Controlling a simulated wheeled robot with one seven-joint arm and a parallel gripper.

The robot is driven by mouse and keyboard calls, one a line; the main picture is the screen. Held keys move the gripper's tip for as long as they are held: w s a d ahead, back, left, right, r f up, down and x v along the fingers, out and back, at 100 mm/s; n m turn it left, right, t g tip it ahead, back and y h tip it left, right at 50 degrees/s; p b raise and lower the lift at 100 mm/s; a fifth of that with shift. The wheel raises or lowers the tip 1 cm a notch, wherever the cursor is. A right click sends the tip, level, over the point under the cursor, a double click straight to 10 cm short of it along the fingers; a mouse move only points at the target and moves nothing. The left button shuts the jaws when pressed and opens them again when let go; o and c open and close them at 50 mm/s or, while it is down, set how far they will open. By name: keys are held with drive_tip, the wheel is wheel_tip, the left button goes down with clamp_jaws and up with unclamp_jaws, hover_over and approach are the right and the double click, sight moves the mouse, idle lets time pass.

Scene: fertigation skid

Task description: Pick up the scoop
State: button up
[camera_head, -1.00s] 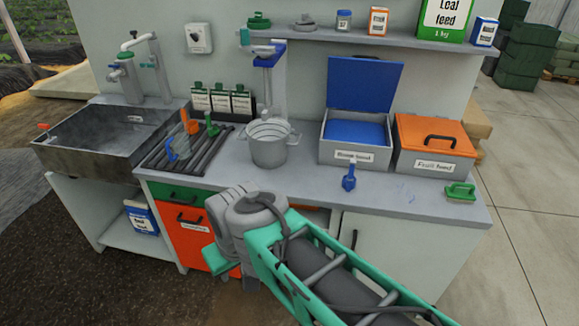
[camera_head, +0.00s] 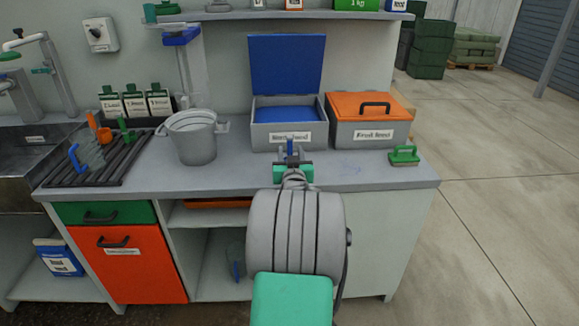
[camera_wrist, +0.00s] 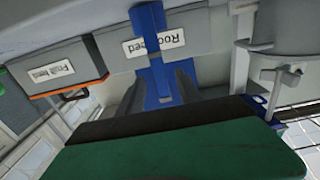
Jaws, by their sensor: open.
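The blue scoop (camera_head: 290,147) is on the counter in front of the Root feed box and is mostly hidden behind my gripper (camera_head: 292,163) in the head view. In the wrist view the blue scoop (camera_wrist: 153,52) stretches across the middle, covering part of the box's label. The grey fingers of my gripper (camera_wrist: 158,88) are open, one on each side of the blue part. Whether they touch it I cannot tell.
Behind is the Root feed box (camera_head: 262,137) with its blue lid up. The orange-lidded Fruit feed box (camera_head: 345,134) and a green-handled brush (camera_head: 404,155) are to the right. A grey bucket (camera_head: 193,146) and a rack (camera_head: 60,178) with several tools are to the left.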

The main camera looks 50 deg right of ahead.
drive_tip(key=x, duration=0.6)
drive_tip(key=shift+w+d+f, duration=0.25)
drive_tip(key=shift+f, duration=0.15)
drive_tip(key=shift+c, duration=0.2)
clamp_jaws()
idle(0.6)
